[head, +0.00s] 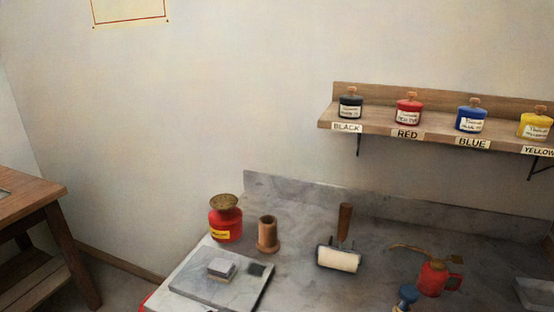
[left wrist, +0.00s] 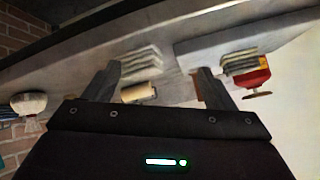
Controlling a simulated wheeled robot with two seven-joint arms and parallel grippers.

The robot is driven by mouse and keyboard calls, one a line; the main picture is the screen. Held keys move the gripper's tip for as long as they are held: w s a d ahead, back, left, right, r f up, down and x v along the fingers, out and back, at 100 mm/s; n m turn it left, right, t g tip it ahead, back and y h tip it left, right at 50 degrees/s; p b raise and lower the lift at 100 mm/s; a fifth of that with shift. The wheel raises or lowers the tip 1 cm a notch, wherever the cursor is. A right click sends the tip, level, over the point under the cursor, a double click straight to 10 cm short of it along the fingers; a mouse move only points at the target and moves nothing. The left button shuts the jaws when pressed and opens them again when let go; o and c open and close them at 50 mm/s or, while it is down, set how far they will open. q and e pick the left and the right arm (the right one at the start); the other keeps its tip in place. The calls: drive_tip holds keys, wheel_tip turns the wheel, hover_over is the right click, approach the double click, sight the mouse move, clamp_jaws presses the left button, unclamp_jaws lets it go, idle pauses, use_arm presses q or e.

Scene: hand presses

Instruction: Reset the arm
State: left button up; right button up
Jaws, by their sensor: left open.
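No arm shows in the head view. My left gripper (left wrist: 158,75) shows in the left wrist view, its two dark fingers apart with a gap between them. The wrist picture looks tilted or upside down, with the stone worktop beyond the fingers. A pale roller (left wrist: 138,92) appears between the fingers in the picture, and a red pot (left wrist: 253,79) appears right of them. I see nothing held and cannot judge the distance to these things. My right gripper is in neither view.
The stone worktop (head: 300,208) holds a red jar (head: 226,220), a wooden spool (head: 268,235), a roller (head: 339,258), a slab (head: 190,282) and a red oil can (head: 432,278). A wall shelf (head: 380,122) carries several ink jars. A wooden table (head: 40,195) stands left.

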use_arm(q)
drive_tip(key=s+a+f+n+g+y, duration=0.3)
drive_tip(key=s+a+f+n+g, duration=0.35)
drive_tip(key=s+a+f, duration=0.55)
wheel_tip(320, 180, down, 27)
drive_tip(key=s+p, duration=0.1)
drive_tip(key=s, duration=0.1)
drive_tip(key=s+a+f, duration=0.2)
drive_tip(key=s+f, duration=0.6)
drive_tip(key=s, duration=0.1)
drive_tip(key=s+a+f+g, duration=0.1)
drive_tip(key=s+a+f, duration=0.1)
drive_tip(key=s+f, duration=0.7)
drive_tip(key=shift+s+f+y+p, duration=0.2)
drive_tip(key=shift+s+y+p, duration=0.1)
drive_tip(key=shift+s+p, duration=0.15)
drive_tip(key=shift+a+g, duration=0.1)
drive_tip(key=shift+g, duration=0.15)
